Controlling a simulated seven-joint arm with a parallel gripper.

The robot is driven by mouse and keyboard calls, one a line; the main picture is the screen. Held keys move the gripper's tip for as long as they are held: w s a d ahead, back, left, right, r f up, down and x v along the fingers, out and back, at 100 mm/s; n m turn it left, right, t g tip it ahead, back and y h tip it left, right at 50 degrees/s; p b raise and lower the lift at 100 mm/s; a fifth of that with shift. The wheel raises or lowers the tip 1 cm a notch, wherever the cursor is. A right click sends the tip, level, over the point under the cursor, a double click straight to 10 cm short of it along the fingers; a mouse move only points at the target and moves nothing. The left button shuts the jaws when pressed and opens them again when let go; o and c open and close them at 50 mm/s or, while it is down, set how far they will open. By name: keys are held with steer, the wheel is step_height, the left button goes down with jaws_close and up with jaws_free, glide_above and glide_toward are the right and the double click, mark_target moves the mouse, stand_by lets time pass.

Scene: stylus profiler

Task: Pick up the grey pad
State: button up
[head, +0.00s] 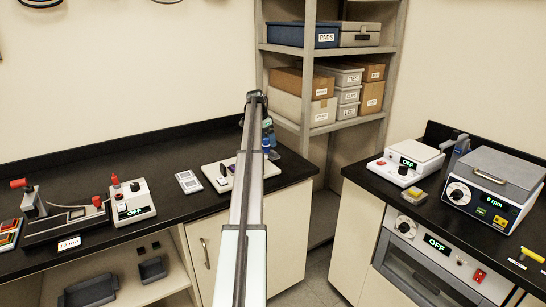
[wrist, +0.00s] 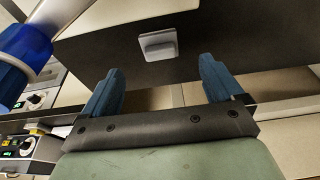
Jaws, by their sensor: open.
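A small grey pad (wrist: 158,45), a rounded square, lies on a dark surface in the wrist view. It sits just beyond my gripper (wrist: 161,66), between the lines of its two blue fingers. The fingers are spread wide with nothing between them, and I see no contact with the pad. In the head view I cannot make out this pad. My arm runs up the middle there, and the gripper end, at the far right part of the left bench, is mostly hidden behind it.
A blue-capped object (wrist: 25,45) stands close to the left finger in the wrist view. A white board (head: 215,178) and a small light-grey device (head: 188,181) lie left of my arm. Shelves (head: 335,48) stand behind; the right bench holds instruments (head: 490,185).

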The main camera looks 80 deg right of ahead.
mark_target(272, 151)
steer(key=x, duration=0.3)
steer(key=shift+s+x, duration=0.15)
steer(key=shift+x, duration=1.1)
steer(key=shift+s+x, duration=0.15)
steer(key=shift+x, duration=1.15)
steer(key=shift+d+r, duration=0.1)
steer(key=shift+d, duration=0.1)
steer(key=shift+c, duration=0.4)
steer(key=c, duration=1.1)
